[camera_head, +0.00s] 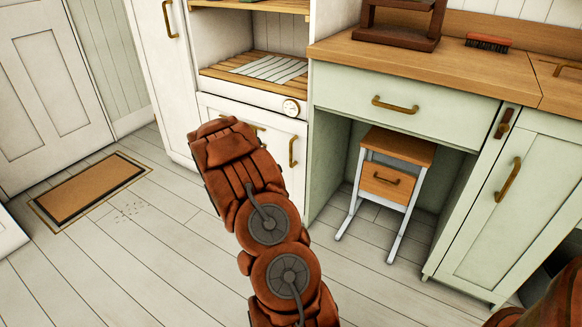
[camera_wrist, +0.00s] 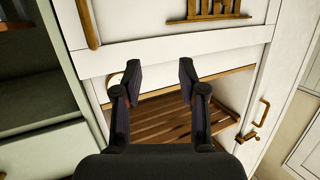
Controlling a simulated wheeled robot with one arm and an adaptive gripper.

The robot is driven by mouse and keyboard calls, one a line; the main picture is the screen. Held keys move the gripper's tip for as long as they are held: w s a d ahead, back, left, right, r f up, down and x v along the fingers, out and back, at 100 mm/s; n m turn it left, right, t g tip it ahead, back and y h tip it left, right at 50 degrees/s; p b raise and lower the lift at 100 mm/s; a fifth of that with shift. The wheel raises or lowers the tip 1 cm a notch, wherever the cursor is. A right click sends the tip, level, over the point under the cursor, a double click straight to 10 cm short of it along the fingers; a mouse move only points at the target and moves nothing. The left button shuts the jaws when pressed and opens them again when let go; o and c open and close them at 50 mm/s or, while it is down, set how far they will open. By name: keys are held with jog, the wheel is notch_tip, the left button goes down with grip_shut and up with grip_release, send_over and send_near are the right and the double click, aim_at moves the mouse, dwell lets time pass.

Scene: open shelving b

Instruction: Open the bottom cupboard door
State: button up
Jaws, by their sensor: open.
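The bottom cupboard door (camera_head: 283,132) is white and shut, low in the white shelving unit, and partly hidden by my arm. Its brass handle (camera_head: 293,150) is upright near the door's right edge. In the wrist view, which looks upside down, the door (camera_wrist: 150,25) is at the top and its handle (camera_wrist: 90,22) is at the upper left. My gripper (camera_wrist: 158,74) is open and empty in front of the unit, apart from the handle. In the head view my arm hides the fingers.
Above the door are a strip with a round dial (camera_head: 291,107) and a slatted wooden shelf (camera_head: 225,69). A small drawer stand (camera_head: 390,180) stands under the green desk (camera_head: 345,93) at right. A brown mat (camera_head: 90,190) lies at left. The plank floor in front is otherwise clear.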

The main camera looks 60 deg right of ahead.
aim_at(290, 156)
jog(key=s+d+f+m+g+h+b, duration=0.2)
jog(key=s+d+f+h+b, duration=0.2)
jog(key=s+d+f, duration=0.4)
jog(key=shift+w+f+b+x, duration=0.15)
jog(key=shift+b+x, duration=0.25)
jog(key=shift+x, duration=0.8)
jog(key=shift+w+f+b+x, duration=0.15)
jog(key=shift+b+x, duration=0.25)
jog(key=shift+x, duration=0.8)
jog(key=shift+w+f+b+x, duration=0.15)
jog(key=shift+b+x, duration=0.25)
jog(key=shift+x, duration=0.8)
jog(key=shift+a+r, duration=0.1)
grip_shut()
